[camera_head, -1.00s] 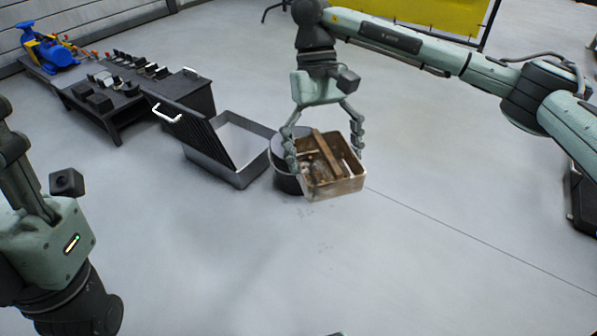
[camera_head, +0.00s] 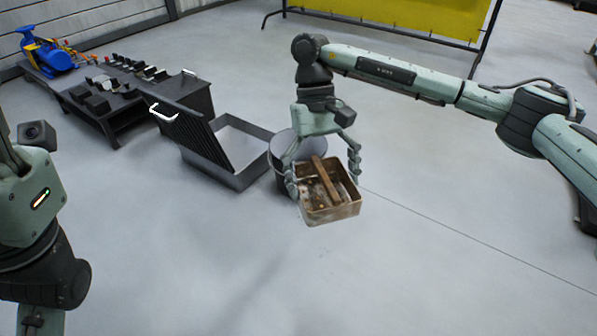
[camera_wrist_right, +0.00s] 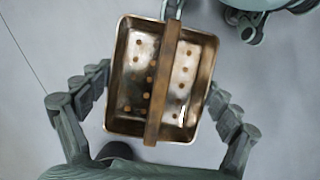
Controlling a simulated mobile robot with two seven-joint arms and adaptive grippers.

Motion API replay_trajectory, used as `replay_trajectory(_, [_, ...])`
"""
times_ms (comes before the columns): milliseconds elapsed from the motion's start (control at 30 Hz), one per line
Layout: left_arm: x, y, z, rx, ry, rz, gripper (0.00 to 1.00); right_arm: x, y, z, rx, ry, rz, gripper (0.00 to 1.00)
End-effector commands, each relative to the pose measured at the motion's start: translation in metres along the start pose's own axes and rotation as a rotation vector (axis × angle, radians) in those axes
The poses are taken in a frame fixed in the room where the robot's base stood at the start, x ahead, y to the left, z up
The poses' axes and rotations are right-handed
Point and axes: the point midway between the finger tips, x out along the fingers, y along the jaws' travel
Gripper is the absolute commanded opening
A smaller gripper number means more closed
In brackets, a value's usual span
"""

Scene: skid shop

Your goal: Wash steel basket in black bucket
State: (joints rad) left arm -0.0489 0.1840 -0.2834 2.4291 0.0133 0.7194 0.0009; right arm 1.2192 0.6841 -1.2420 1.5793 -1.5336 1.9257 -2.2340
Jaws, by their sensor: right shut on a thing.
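The steel basket (camera_head: 333,211) is a brown-stained rectangular tray with holes in its floor and a flat bar across the middle. My right gripper (camera_head: 323,184) is shut on it, with fingers at two opposite sides. The right wrist view shows the basket (camera_wrist_right: 127,75) between the fingers, its open top facing that camera. The black bucket (camera_head: 279,182) stands behind and left of the basket, partly hidden by it and the gripper. The basket overlaps the bucket's right side in the head view; its exact height is unclear. My left arm shows at the left edge; its fingers are out of view.
A grey rectangular tub (camera_head: 238,183) with a ribbed black panel (camera_head: 200,135) leaning in it stands left of the bucket. A low black bench (camera_head: 110,115) with small parts and a blue machine (camera_head: 45,55) are farther left. The front floor is clear.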

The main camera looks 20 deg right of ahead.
Motion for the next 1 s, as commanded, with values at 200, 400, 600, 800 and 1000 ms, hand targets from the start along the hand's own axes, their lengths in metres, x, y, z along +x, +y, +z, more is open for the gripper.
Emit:
replay_trajectory(200, [0.0, 0.0, 0.0, 0.0, 0.0, 0.0, 0.33, 0.016, 0.0, -0.007, 0.0, -0.001, -0.001, 0.56])
replay_trajectory(400, [0.0, 0.0, 0.0, 0.0, 0.001, 0.0, 0.33, 0.031, -0.001, -0.013, -0.001, 0.0, -0.001, 0.56])
replay_trajectory(600, [0.0, 0.0, 0.0, 0.0, 0.001, -0.002, 0.33, 0.046, 0.0, -0.019, 0.0, -0.001, -0.001, 0.56])
replay_trajectory(800, [0.0, 0.0, 0.0, 0.0, 0.002, -0.004, 0.33, 0.061, -0.001, -0.025, 0.0, -0.001, -0.001, 0.56])
replay_trajectory(1000, [0.0, 0.0, 0.0, -0.001, 0.002, -0.004, 0.33, 0.076, 0.0, -0.031, 0.0, -0.001, 0.0, 0.56])
